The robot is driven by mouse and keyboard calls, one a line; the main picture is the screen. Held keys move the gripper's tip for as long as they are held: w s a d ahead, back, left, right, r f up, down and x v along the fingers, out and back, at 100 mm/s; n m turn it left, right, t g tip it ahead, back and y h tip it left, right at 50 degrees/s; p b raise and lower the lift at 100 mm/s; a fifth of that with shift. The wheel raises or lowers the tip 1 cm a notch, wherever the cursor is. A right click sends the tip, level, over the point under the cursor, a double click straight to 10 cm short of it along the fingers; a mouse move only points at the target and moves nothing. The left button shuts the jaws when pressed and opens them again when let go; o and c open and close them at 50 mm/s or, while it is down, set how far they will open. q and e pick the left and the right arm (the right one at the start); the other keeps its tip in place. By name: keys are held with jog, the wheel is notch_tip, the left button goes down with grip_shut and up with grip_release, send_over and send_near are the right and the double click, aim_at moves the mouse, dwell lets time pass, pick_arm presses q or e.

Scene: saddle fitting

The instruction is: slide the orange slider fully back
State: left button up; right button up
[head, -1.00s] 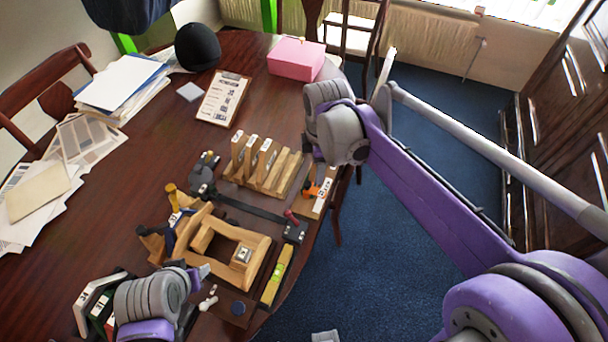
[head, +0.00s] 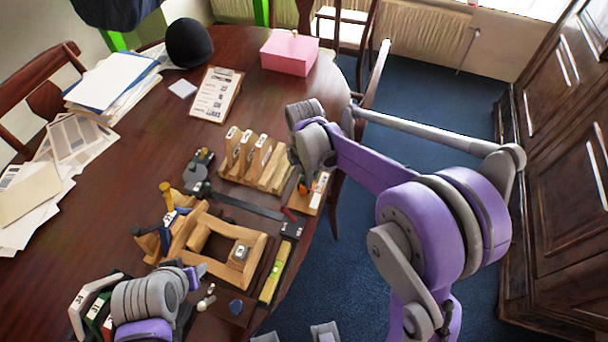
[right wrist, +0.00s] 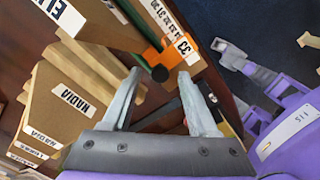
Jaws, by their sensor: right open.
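In the head view the orange slider (head: 318,186) is small, at the table's right edge, partly hidden by my right wrist. My right gripper (right wrist: 157,78) is open and empty. Its two fingers point towards the slider, one either side of the line to it; I cannot tell whether they touch it. My left gripper (head: 197,272) is at the lower left, near the wooden frame; its finger gap is unclear.
A wooden rack with labelled upright blocks (head: 255,160) stands close beside the slider strip. A wooden frame (head: 225,245), a yellow level (head: 272,280) and a dark bar (head: 245,207) lie nearer. A pink box (head: 289,53) stands at the back. Open floor lies right of the table.

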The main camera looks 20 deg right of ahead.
jog(key=shift+f, duration=0.3)
grip_shut()
dwell(1.3)
